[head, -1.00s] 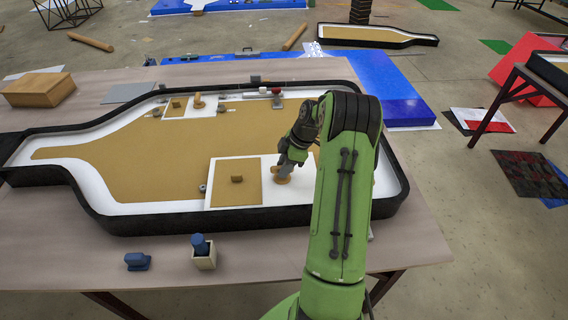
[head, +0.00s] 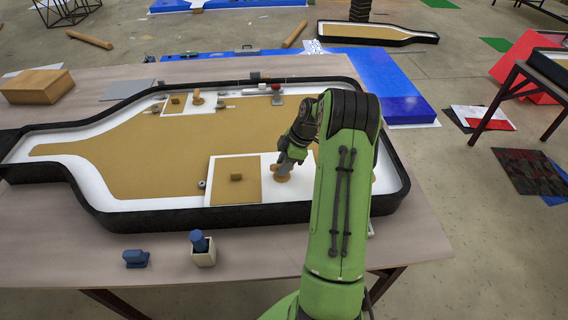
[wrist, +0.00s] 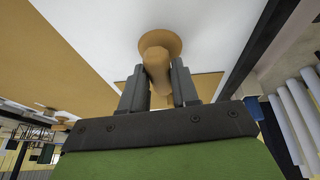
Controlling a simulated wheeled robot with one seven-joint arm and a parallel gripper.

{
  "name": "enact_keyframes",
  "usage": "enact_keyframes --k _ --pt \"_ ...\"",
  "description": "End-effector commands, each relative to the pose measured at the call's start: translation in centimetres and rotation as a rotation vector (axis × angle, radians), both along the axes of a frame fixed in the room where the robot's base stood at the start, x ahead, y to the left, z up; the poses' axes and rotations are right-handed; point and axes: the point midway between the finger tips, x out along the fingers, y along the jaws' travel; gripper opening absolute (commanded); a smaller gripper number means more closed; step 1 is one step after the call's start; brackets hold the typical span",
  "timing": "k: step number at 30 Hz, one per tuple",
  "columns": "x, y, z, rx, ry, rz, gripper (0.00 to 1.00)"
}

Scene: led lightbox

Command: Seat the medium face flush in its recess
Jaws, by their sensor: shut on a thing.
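A large white panel (head: 216,197) lies in the bottle-shaped lightbox near its front wall. A tan square with a small knob (head: 236,178) covers its left part. On its right part stands a round wooden knob (head: 282,177) with a wide flange. My gripper (head: 284,168) is shut on this knob from above. In the wrist view, the knob (wrist: 157,62) stands between both fingers of my gripper (wrist: 158,88), its flange against the white surface. I cannot tell which piece is the medium face, or whether the panel sits flush. My arm hides the panel's right end.
The lightbox's black wall (head: 160,218) runs around the work area. A smaller white panel with knobs (head: 186,104) lies at the back. A blue block (head: 136,258) and a small cream holder (head: 204,257) stand on the front table. A wooden box (head: 37,87) stands back left.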

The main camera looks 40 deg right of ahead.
Motion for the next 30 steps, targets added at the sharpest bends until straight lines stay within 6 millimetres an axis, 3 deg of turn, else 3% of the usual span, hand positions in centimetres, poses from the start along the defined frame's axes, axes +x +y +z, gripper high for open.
enact_keyframes --k 30 --pt "0.0 0.0 -2.1 0.000 -0.002 0.001 0.00"
